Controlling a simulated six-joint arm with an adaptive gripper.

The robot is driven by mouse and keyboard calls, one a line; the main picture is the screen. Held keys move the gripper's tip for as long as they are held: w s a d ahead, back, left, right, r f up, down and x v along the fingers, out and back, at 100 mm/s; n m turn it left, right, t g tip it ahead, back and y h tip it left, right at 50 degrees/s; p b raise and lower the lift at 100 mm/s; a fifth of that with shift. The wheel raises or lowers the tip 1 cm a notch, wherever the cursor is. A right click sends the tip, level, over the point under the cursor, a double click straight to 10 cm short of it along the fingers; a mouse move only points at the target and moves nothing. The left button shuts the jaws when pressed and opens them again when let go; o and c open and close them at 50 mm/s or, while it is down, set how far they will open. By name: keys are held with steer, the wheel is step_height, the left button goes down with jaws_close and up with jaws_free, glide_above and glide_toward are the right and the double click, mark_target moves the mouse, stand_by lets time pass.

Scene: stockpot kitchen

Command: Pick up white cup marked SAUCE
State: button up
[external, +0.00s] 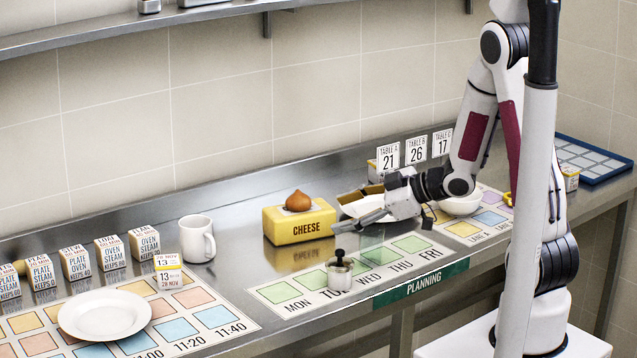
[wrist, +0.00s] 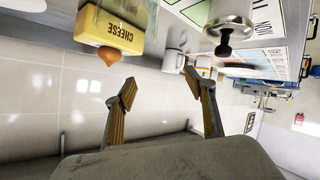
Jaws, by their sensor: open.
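A plain white mug (external: 197,238) stands upright on the steel counter, left of the yellow cheese block, with its handle to the right. No SAUCE marking is readable on it. It also seems to show in the wrist view (wrist: 173,60), small and beyond the fingertips. My gripper (external: 353,208) is above the counter, right of the cheese block, with its fingers pointing left. In the wrist view its two fingers (wrist: 159,80) are spread apart with nothing between the tips. A white dish shape shows by the fingers in the external view, partly hidden.
The yellow CHEESE block (external: 299,221) with a brown knob stands between my gripper and the mug. A small container with a black knob (external: 340,275) stands in front on the planning chart. A white plate (external: 104,315) and labelled blocks (external: 75,262) are at left.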

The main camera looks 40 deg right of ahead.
mark_target(353, 264)
steer(key=s+a+f+y, duration=0.1)
steer(key=s+a+y, duration=0.1)
steer(key=a+y, duration=0.1)
steer(key=s+a+f+n+y, duration=0.1)
steer(key=shift+s+a+f+g, duration=0.15)
steer(key=shift+s+f+g, duration=0.15)
steer(key=shift+g, duration=0.1)
steer(key=shift+s+f+y, duration=0.15)
steer(key=shift+s+y, duration=0.1)
steer(key=shift+y, duration=0.25)
steer(key=shift+s+f, duration=0.25)
steer(key=shift+s, duration=0.05)
steer(key=shift+y, duration=0.9)
steer(key=s+d+f, duration=0.1)
steer(key=s+f, duration=0.1)
steer(key=s+d+f, duration=0.1)
steer(key=d+f, duration=0.1)
steer(key=shift+s+d+f, duration=0.1)
steer(key=shift+s+d, duration=0.1)
steer(key=shift+s, duration=0.15)
steer(key=shift+s+d+f+m+t, duration=0.4)
steer(key=shift+s+d+f+t, duration=0.15)
steer(key=shift+s+d, duration=0.15)
steer(key=shift+a, duration=0.15)
steer(key=shift+x, duration=1.25)
